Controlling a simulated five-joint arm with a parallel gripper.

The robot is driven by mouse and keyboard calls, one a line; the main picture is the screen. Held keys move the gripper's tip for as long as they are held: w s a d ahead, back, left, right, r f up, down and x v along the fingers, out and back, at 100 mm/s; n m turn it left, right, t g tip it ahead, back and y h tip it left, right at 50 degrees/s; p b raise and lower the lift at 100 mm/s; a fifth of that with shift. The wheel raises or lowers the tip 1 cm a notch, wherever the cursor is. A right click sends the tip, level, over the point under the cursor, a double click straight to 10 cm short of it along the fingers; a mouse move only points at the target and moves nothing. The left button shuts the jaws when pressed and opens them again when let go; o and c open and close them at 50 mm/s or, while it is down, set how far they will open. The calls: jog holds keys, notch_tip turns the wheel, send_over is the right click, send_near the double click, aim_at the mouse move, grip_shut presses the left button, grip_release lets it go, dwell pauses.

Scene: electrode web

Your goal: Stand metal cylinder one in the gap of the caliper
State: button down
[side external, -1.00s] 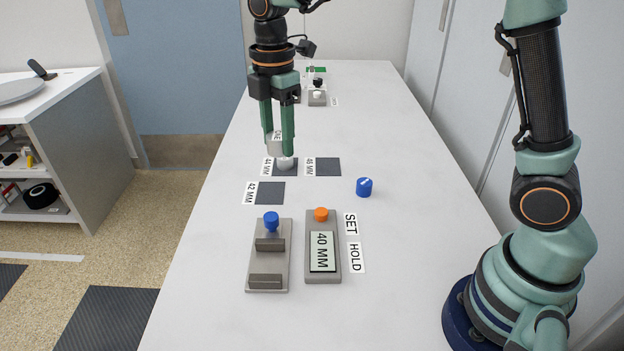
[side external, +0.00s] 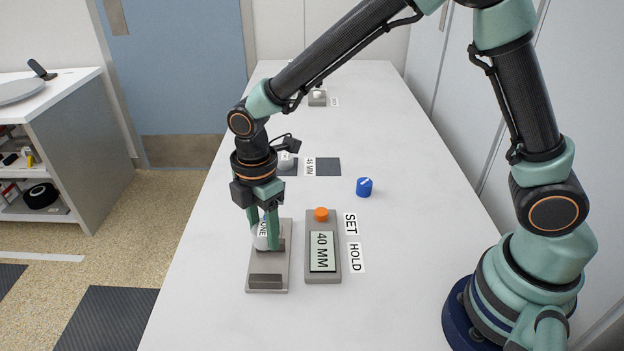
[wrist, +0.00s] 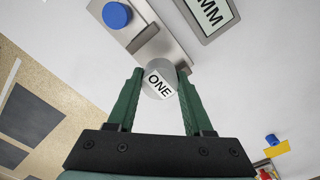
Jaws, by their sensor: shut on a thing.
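Metal cylinder one (side external: 261,238), pale grey with a "ONE" label, is between the fingers of my gripper (side external: 262,244). My gripper is shut on it. The cylinder also shows between the fingertips in the wrist view (wrist: 156,68). The grey caliper (side external: 256,270) lies at the front of the table, with its near jaw bar visible. The caliper's blue knob (wrist: 116,15) shows in the wrist view.
A grey readout box (side external: 331,271) showing "40 MM" with an orange button (side external: 321,214) stands just right of the caliper. A loose blue cylinder (side external: 364,187) stands farther right. A pale round piece (side external: 286,161) and a dark pad (side external: 328,167) lie behind.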

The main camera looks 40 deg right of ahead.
aim_at(268, 266)
jog(key=shift+f, duration=3.35)
jog(key=c, duration=0.6)
grip_release()
jog(key=shift+f, duration=0.15)
notch_tip(268, 266, up, 12)
jog(key=shift+r, duration=0.1)
jog(key=shift+s+d+r+m+t, duration=0.95)
jog(key=shift+s+d+r+m, duration=0.75)
jog(key=shift+d+m, duration=1.35)
jog(key=shift+s+d+r+m+t, duration=1.1)
jog(key=shift+d+r+m, duration=0.95)
jog(key=shift+d+m, duration=1)
jog(key=shift+s+d+r+m+t, duration=0.75)
jog(key=shift+s+d+r+m, duration=1.05)
jog(key=shift+d+m, duration=1.2)
